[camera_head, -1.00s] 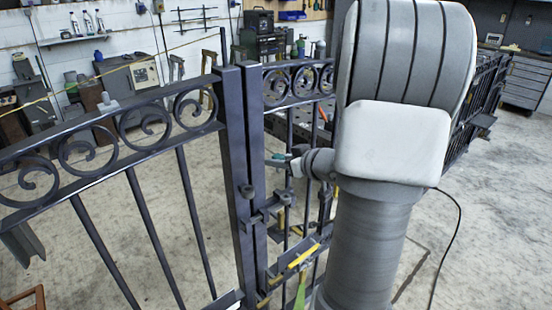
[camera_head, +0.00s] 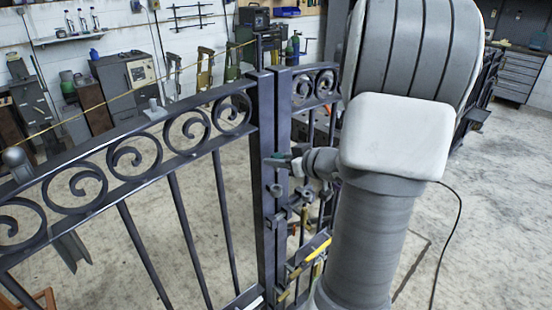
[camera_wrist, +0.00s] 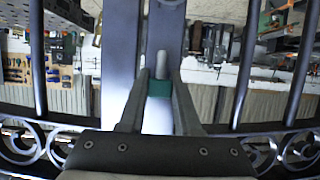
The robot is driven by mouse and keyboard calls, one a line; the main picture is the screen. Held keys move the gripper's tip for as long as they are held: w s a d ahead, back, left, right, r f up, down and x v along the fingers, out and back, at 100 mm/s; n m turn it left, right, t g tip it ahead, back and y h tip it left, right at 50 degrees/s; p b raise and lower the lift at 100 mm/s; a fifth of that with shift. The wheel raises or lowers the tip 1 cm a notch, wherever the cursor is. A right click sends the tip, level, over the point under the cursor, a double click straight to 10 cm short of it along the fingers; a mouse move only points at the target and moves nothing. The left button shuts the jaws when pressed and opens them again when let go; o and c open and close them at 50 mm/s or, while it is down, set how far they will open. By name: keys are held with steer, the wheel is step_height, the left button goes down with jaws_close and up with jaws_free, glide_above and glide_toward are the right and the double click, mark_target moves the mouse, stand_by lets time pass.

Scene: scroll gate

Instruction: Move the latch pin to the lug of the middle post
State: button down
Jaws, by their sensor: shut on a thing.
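My gripper (camera_head: 282,162) is shut on the latch pin, in front of the upper part of the dark middle posts (camera_head: 265,215). In the wrist view my gripper's fingers (camera_wrist: 160,92) point up the picture. The latch pin shows between them as a teal band (camera_wrist: 160,88) with a grey round end (camera_wrist: 161,62) beyond it. A small round lug (camera_head: 274,190) sits on the post just below my gripper, with more brackets (camera_head: 292,212) lower down. I cannot tell whether the pin touches any lug.
A scrollwork gate panel (camera_head: 125,150) stands to the left, with a round knob (camera_head: 14,156) on its top rail. A yellow bar (camera_head: 318,250) lies at the lower latch. A workbench and tools stand along the back wall. Bare floor (camera_head: 500,220) lies to the right.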

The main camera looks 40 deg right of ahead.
mark_target(268, 181)
steer(key=shift+a, duration=0.15)
steer(key=shift+f+b, duration=2.25)
steer(key=shift+b, duration=0.7)
steer(key=shift+f+b, duration=0.6)
steer(key=shift+f, duration=0.85)
steer(key=c, duration=0.5)
jaws_free()
steer(key=p+v, duration=0.2)
steer(key=v, duration=1.5)
steer(key=shift+s+p, duration=0.2)
steer(key=shift+p, duration=0.2)
steer(key=shift+w+r, duration=0.1)
steer(key=shift+w, duration=0.05)
